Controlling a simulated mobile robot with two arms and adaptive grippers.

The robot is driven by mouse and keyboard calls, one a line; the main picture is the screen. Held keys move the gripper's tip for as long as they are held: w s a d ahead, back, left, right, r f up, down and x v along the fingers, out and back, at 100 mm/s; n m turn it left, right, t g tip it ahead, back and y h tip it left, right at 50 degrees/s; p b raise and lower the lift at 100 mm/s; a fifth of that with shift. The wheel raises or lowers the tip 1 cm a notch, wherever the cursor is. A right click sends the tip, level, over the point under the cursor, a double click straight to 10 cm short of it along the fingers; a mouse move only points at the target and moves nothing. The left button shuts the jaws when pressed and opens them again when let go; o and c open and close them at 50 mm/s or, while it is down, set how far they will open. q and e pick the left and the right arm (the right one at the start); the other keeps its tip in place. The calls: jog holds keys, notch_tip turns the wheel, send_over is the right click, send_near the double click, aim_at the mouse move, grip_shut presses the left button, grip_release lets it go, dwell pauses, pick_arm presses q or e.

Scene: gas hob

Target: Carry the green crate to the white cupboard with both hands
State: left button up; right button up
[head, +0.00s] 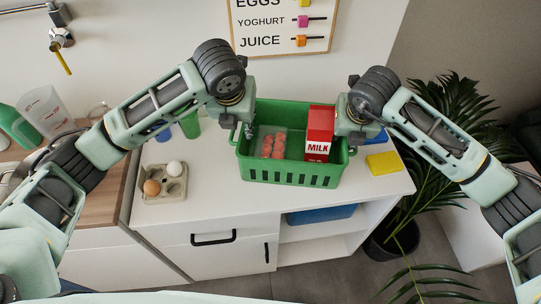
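The green crate (265,178) is over the top of the white cupboard (225,210), near its right part; I cannot tell whether its bottom touches. It looks level and holds a red and white milk carton (319,134) and a clear pack of red round items (274,145). My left gripper (246,130) points down at the crate's left end. My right gripper (354,142) points down at its right end, beside the milk carton. Both are at the crate's end handles, but the fingers are too small and partly hidden to show whether they are shut.
An egg tray (163,189) with a brown and a white egg stands left of the crate. A yellow sponge (384,163) lies close on the right. Blue and green cups (190,125) stand behind left. A potted plant (400,240) stands right of the cupboard.

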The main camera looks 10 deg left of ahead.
pick_arm(q)
jog(key=shift+v, duration=0.85)
jog(key=shift+r, duration=0.15)
pick_arm(e)
jog(key=shift+r, duration=0.1)
jog(key=v, duration=1.1)
jog(key=shift+s+r, duration=0.15)
jog(key=shift+r, duration=0.2)
pick_arm(q)
jog(key=shift+s, duration=0.1)
